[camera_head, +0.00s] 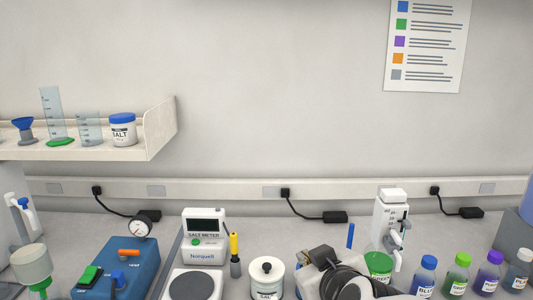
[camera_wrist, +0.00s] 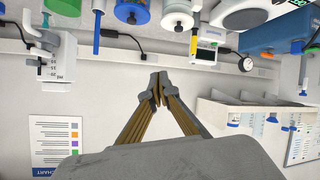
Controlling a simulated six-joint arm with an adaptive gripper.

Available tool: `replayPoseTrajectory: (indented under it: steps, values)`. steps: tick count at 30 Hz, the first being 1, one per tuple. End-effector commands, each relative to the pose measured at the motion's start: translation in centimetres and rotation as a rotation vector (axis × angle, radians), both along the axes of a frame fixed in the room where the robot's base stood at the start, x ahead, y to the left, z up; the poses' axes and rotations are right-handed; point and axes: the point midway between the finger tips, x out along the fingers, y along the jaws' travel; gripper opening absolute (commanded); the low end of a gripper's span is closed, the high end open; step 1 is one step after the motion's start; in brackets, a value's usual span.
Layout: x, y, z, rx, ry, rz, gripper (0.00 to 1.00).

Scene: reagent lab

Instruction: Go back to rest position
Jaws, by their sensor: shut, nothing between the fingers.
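My gripper (camera_wrist: 157,90) shows in the wrist view, its two fingers closed together at the tips with nothing between them. In that view, which is upside down, the fingers are in front of the plain wall, clear of the bench items. In the head view a dark part of my arm rises at the bottom edge, right of centre, in front of the bench. It partly covers what stands behind it; the fingertips are hard to make out there.
A shelf (camera_head: 160,130) juts out at upper left.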

Motion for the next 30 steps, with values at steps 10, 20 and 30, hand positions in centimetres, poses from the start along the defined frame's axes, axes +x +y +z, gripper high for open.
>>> replayPoseTrajectory:
  steps: [10,20,30]
  values:
    - [-7.1,-1.1,-1.6,0.107,0.202,0.0,0.0]
    - [-14.9,-4.2,-4.3,0.15,0.418,-0.117,0.0]
    - [-22.3,-8.4,-6.7,0.159,0.593,-0.32,0.0]
